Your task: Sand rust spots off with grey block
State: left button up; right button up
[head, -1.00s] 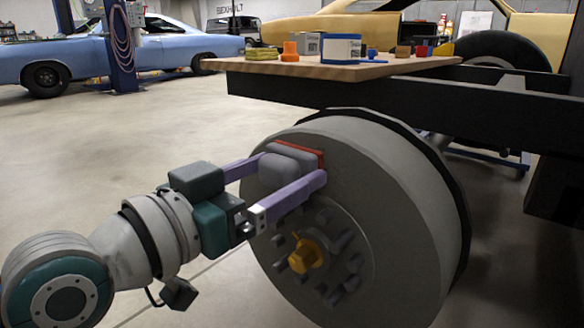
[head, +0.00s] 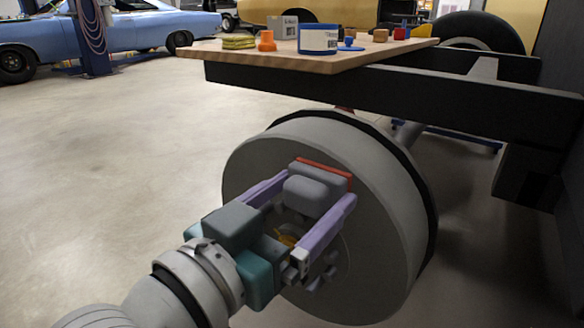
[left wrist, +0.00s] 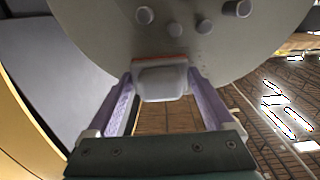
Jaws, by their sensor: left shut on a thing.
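My left gripper (head: 312,205) has its two purple fingers shut on a grey block (head: 306,192) with a red edge. The red side faces the large grey drum (head: 262,150), and the block is at or very near the drum's front face; I cannot tell if they touch. The left wrist view shows the block (left wrist: 161,83) between the fingers, its red side towards the drum (left wrist: 190,50). I make out no clear rust spots on the drum. An orange-yellow hub piece at the drum's middle is partly hidden behind my gripper. My right gripper is not in view.
A wooden board (head: 215,52) above the drum holds a yellow sponge (head: 239,41), an orange piece (head: 266,41), a blue-and-white can (head: 318,39) and small blocks. A black beam (head: 400,95) runs below it. The floor at left is clear; a blue car (head: 110,28) stands behind.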

pick_arm(q)
jog(key=shift+s+a+r+p, duration=0.2)
jog(key=shift+s+a+p, duration=0.15)
jog(key=shift+s+p, duration=0.25)
jog(key=p+v, duration=0.1)
jog(key=v, duration=0.2)
jog(key=shift+s+a+f+p, duration=0.15)
jog(key=shift+s+a+p, duration=0.3)
jog(key=shift+s, duration=0.1)
jog(key=p+v, duration=0.1)
jog(key=v, duration=0.2)
